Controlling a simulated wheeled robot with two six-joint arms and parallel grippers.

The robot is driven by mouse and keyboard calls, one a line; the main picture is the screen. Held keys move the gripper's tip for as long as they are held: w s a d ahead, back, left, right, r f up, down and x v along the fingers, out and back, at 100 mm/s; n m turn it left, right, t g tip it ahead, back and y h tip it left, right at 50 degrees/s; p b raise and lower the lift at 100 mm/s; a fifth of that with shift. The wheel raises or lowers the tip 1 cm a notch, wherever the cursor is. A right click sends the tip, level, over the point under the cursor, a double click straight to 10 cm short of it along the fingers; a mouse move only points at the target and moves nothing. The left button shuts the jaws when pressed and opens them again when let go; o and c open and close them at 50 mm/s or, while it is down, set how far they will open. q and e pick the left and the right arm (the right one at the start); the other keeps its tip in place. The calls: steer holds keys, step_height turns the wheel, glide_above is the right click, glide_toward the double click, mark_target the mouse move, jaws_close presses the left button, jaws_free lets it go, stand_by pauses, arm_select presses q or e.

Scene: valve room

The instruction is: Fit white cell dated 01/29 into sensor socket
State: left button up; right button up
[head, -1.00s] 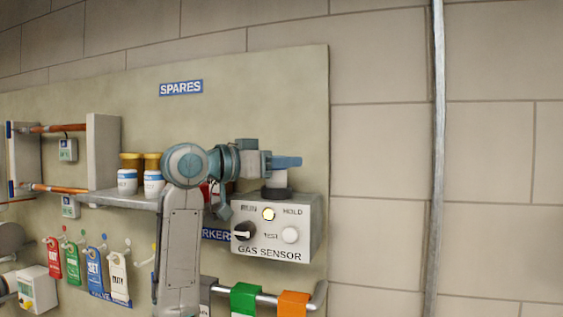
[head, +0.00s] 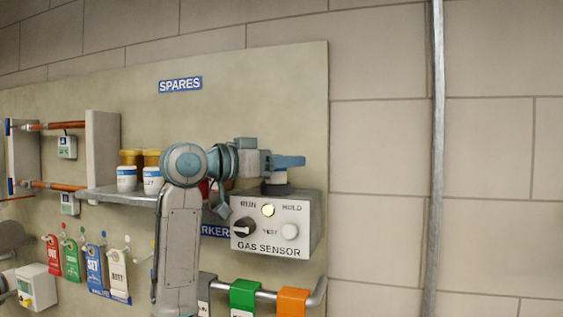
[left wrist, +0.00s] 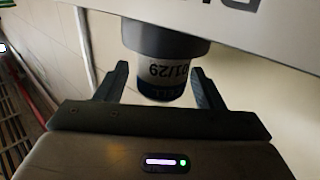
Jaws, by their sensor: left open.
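The white cell dated 01/29 (left wrist: 168,75) shows in the left wrist view with its lower end in the dark collar of the sensor socket (left wrist: 165,38). Its dark blue end points toward my gripper's palm. How deep it sits cannot be told. My left gripper (left wrist: 155,72) is open, with one finger on each side of the cell and a gap to each. In the head view the left gripper (head: 288,162) is over the socket (head: 275,189) on top of the gas sensor box (head: 270,250). A little white of the cell (head: 279,177) shows beneath it. My right gripper is not in view.
A shelf (head: 105,194) with white, yellow-lidded jars (head: 127,179) is left of my arm. The box front has a black knob (head: 243,228), a lit lamp (head: 267,210) and a white button (head: 289,231). Tags hang below. The wall to the right is clear up to a pipe (head: 436,150).

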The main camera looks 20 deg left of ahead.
arm_select(q)
steer(key=shift+s+a+f+b, duration=0.15)
steer(key=shift+s+a+b, duration=0.15)
steer(key=shift+s+b, duration=0.05)
steer(key=b+v, duration=0.5)
steer(key=v, duration=0.4)
steer(key=shift+s+a, duration=0.2)
steer(key=shift+s, duration=0.1)
